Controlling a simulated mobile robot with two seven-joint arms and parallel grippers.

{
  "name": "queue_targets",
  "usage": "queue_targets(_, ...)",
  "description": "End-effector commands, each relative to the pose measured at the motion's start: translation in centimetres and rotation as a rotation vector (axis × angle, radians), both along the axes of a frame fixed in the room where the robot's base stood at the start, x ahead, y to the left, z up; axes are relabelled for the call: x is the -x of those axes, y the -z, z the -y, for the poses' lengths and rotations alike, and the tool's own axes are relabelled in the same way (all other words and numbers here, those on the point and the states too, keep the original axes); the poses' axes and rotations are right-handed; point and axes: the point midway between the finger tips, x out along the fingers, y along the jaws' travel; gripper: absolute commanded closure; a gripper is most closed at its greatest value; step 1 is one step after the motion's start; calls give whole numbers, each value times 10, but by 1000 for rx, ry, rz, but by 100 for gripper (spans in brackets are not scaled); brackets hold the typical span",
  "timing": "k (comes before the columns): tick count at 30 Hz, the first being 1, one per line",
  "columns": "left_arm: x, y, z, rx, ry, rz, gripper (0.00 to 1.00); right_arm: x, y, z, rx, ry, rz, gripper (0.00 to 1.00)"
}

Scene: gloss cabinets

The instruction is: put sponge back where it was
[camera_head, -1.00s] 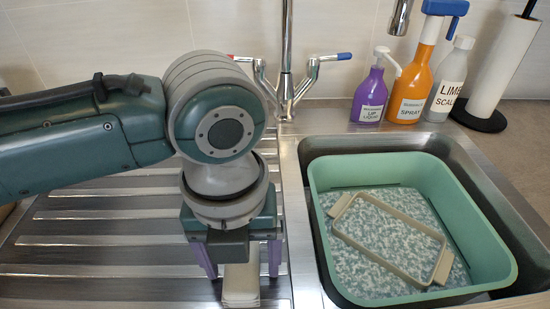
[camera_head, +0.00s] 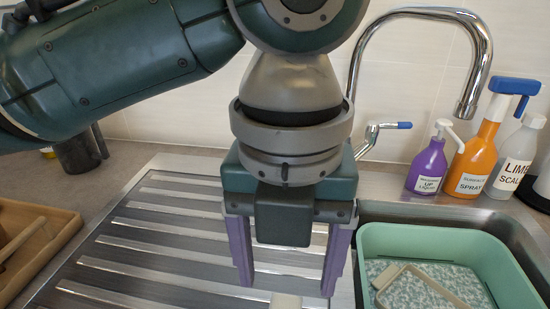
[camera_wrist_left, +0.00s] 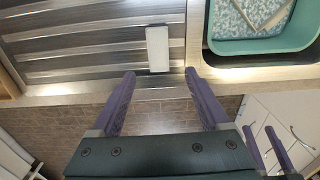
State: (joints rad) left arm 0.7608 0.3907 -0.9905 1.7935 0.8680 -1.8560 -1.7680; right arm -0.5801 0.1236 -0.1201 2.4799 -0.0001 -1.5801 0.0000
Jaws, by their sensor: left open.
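A pale, off-white block, which looks like the sponge (camera_head: 286,301), lies on the metal drainer by its front edge. In the head view only its far end shows at the bottom of the picture. In the left wrist view the whole sponge (camera_wrist_left: 157,48) shows as an upright rectangle beyond the fingertips. My left gripper (camera_head: 287,288) is open, its two purple fingers pointing down, empty and apart from the sponge. In the left wrist view the left gripper (camera_wrist_left: 160,73) has the sponge between its finger lines. My right gripper (camera_wrist_left: 270,150) shows at the lower right, its fingers apart.
A green bowl (camera_head: 440,236) with sudsy water and a beige rectangular frame (camera_head: 425,285) sits in the sink at right. A tap, purple bottle (camera_head: 427,168), orange spray (camera_head: 475,160) and white bottle (camera_head: 512,165) stand behind. A wooden tray (camera_head: 60,222) is at left.

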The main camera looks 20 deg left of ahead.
Motion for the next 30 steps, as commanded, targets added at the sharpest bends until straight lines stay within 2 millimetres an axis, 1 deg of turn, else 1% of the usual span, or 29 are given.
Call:
queue_targets(2, 9, 7, 10, 44, -81, -2, 21, 0, 0, 0, 0, 0, 0, 38)
queue_targets(5, 24, 16, 29, 148, -319, -3, 21, 0, 0, 0, -1, 1, 0, 38)
queue_targets(6, 31, 20, 36, 199, -456, -10, 21, 0, 0, 0, -2, 1, 0, 38)
queue_targets(8, 40, 24, 42, 275, -700, -26, 21, 0, 0, -1, -3, 2, 0, 38)
queue_targets(9, 45, 26, 42, 320, -878, -39, 21, 0, 0, -1, -3, 2, 0, 38)
queue_targets(10, 49, 28, 41, 349, -1016, -50, 21, 0, 0, -1, -4, 2, -1, 38)
queue_targets(11, 53, 30, 37, 373, -1155, -62, 21, 0, 0, -1, -4, 2, -1, 38)
queue_targets(12, 57, 32, 29, 400, -1345, -74, 21, 0, 0, -1, -4, 3, -1, 38)
queue_targets(13, 62, 35, 21, 414, -1485, -82, 21, 0, 0, -1, -4, 3, -1, 38)
queue_targets(14, 66, 37, 12, 425, -1625, -85, 21, 0, 0, -1, -4, 3, -1, 38)
queue_targets(15, 72, 41, -2, 433, -1801, -86, 21, 0, 0, -1, -4, 3, -1, 38)
queue_targets(17, 82, 45, -24, 436, -2042, -71, 21, 0, 0, -1, -5, 3, -1, 38)
queue_targets(18, 90, 47, -39, 434, -2181, -54, 21, 0, 0, -1, -5, 3, -1, 38)
queue_targets(21, 107, 50, -70, 426, -2445, 0, 21, 0, 0, -1, -5, 3, -1, 38)
queue_targets(24, 117, 50, -89, 423, -2587, 44, 21, 0, 0, -1, -5, 3, -1, 38)
queue_targets(25, 119, 50, -93, 423, -2612, 53, 21, 0, 0, -1, -5, 3, -1, 38)
queue_targets(27, 121, 50, -96, 422, -2640, 64, 21, 0, 0, -1, -5, 3, -1, 38)
queue_targets(30, 120, 50, -96, 423, -2643, 64, 21, 0, 0, -1, -5, 3, -1, 38)
